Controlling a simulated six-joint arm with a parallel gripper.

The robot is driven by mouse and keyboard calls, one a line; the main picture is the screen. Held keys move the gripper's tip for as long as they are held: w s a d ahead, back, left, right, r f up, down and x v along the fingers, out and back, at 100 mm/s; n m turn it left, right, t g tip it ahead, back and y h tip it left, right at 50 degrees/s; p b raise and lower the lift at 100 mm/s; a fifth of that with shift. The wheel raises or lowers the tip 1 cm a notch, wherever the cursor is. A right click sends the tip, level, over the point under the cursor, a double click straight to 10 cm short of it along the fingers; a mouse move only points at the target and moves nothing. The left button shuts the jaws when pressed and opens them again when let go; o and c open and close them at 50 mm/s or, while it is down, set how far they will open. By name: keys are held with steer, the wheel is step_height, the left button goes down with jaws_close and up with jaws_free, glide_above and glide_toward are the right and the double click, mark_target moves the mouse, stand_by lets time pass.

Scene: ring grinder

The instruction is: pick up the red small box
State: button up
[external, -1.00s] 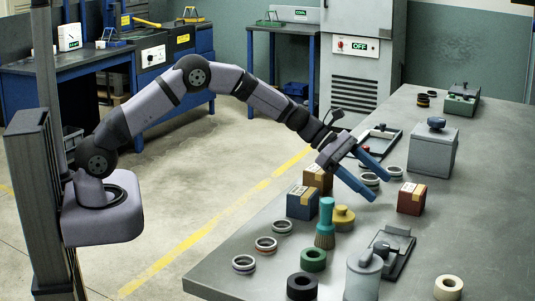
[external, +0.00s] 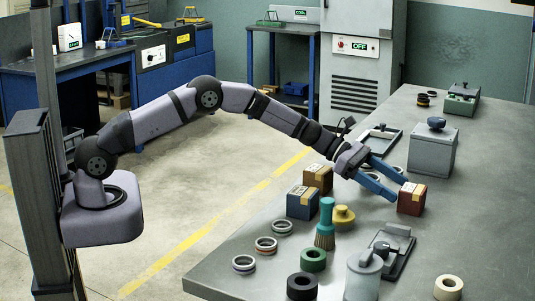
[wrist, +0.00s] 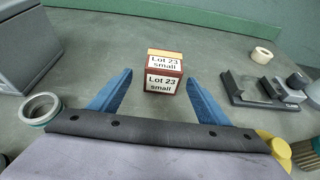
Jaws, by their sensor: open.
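The red small box (external: 411,198) stands on the grey table, right of the middle in the external view. In the wrist view the red small box (wrist: 163,75) shows a "Lot 23 small" label on its top and its near face. My gripper (external: 400,188) is open with blue fingers, close to the box. In the wrist view my gripper (wrist: 160,88) has one finger on each side of the box's line, with the box ahead between the fingertips. I cannot tell whether either finger touches it.
A grey lidded container (external: 432,150) stands behind the box. A black clamp fixture (external: 393,250), a grey canister (external: 363,278) and a cream ring (external: 448,287) are in front. A blue box (external: 302,202) and a brown box (external: 318,179) stand left. Table around the red box is mostly clear.

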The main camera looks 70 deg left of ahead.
mark_target(406, 193)
steer(key=shift+p+x, duration=0.85)
steer(key=shift+x, duration=1.5)
steer(key=shift+s+d, duration=0.15)
steer(key=shift+s, duration=0.05)
steer(key=shift+c, duration=0.3)
steer(key=c, duration=1)
steer(key=shift+r, duration=0.1)
steer(key=c, duration=0.3)
steer(key=shift+r, duration=0.1)
